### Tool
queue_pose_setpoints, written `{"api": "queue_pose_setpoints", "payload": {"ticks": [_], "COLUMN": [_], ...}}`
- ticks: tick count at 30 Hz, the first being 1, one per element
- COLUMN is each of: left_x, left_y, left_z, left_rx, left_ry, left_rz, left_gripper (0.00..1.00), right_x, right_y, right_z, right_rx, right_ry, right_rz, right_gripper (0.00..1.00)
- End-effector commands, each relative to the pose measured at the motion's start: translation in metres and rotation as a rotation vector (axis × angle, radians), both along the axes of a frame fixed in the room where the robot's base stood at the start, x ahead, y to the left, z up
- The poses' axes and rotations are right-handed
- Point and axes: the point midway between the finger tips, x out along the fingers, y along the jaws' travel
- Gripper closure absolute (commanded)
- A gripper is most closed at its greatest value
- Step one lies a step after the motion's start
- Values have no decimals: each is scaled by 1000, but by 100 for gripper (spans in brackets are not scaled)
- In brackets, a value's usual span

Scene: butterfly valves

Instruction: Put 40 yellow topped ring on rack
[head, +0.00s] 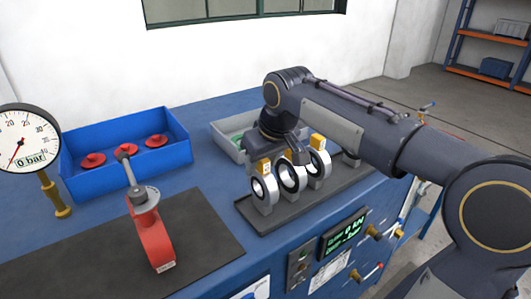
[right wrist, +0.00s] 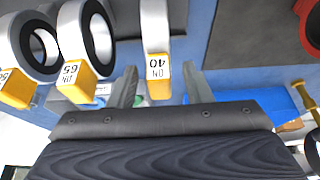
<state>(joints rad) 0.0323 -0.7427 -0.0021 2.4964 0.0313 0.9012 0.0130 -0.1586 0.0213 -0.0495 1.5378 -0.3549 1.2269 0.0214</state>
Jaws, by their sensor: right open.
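The yellow-topped 40 ring is the leftmost silver ring (head: 260,190) in the head view. It stands upright on the dark rack (head: 275,218). In the right wrist view its yellow top (right wrist: 158,88) reads DN 40, and the ring body (right wrist: 155,28) is seen nearly edge-on. My right gripper (head: 280,157) is above and behind the rings. In the right wrist view its two fingers (right wrist: 158,74) are apart, one on each side of the 40 top, with gaps visible. My left gripper is not in view.
The 65 ring (right wrist: 84,38) and 50 ring (right wrist: 32,45) stand close beside it. A grey bin (head: 228,138) is behind the rack. A red valve body (head: 153,232) stands on a dark mat (head: 90,258). A blue bin (head: 175,126) holds red parts. A pressure gauge (head: 25,138) stands left.

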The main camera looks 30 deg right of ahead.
Motion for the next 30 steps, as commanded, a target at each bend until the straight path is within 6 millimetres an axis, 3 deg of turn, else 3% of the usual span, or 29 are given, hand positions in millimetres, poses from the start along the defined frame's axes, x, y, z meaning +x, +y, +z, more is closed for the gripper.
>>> {"api": "queue_pose_setpoints", "payload": {"ticks": [18,26,30], "left_x": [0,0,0], "left_y": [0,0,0], "left_z": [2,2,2], "left_rx": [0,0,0], "left_ry": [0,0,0], "left_rz": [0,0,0], "left_gripper": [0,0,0], "right_x": [-41,-46,-59], "right_y": [-3,-4,-3], "right_z": [102,112,97], "right_rx": [0,0,22], "right_ry": [-3,-1,-4], "right_rz": [1,0,3], "right_gripper": [55,55,55]}}
